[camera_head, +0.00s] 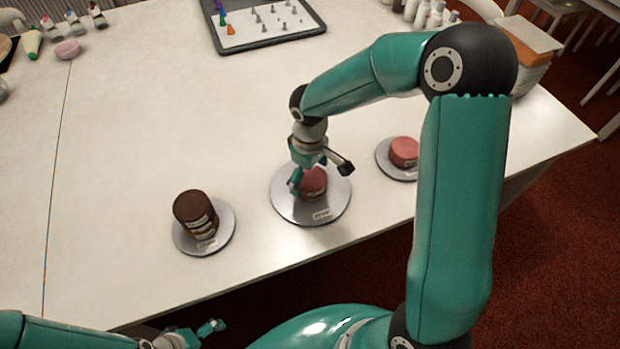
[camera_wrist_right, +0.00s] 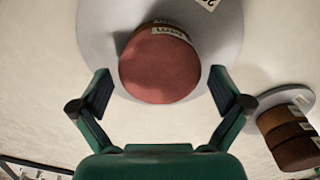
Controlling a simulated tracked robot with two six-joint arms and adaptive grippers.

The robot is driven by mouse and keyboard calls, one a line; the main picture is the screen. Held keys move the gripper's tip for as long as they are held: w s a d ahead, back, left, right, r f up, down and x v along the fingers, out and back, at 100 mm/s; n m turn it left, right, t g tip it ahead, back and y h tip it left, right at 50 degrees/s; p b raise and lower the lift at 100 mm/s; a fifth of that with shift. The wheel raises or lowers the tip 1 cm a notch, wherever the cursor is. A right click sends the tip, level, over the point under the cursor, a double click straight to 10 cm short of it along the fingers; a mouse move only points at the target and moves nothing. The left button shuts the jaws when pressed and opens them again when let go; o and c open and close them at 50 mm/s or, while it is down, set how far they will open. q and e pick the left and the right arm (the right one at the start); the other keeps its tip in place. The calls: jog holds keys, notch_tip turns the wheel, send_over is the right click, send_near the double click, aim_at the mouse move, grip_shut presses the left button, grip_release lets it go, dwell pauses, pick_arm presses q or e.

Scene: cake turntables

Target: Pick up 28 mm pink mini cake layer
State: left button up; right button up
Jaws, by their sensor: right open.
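A pink cake layer (camera_head: 314,184) sits on the middle round grey turntable (camera_head: 325,212), partly hidden by my right gripper. My right gripper (camera_head: 320,177) is open above it, pointing down, with one finger on either side. In the right wrist view the round pink top (camera_wrist_right: 160,68) is just ahead of the open fingers (camera_wrist_right: 160,90), with a gap on both sides; a label shows on its side. Another pink cake layer (camera_head: 404,151) sits on the right turntable (camera_head: 396,172). I cannot read the size labels. My left gripper (camera_head: 208,330) is low at the front edge, away from the cakes.
A dark brown layered cake (camera_head: 193,212) stands on the left turntable (camera_head: 222,235); it also shows in the right wrist view (camera_wrist_right: 290,135). A tray with small piping tips (camera_head: 265,25) lies at the back. The white table (camera_head: 130,140) is clear at left.

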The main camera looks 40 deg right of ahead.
jog(key=c, duration=0.9)
jog(key=shift+c, duration=0.2)
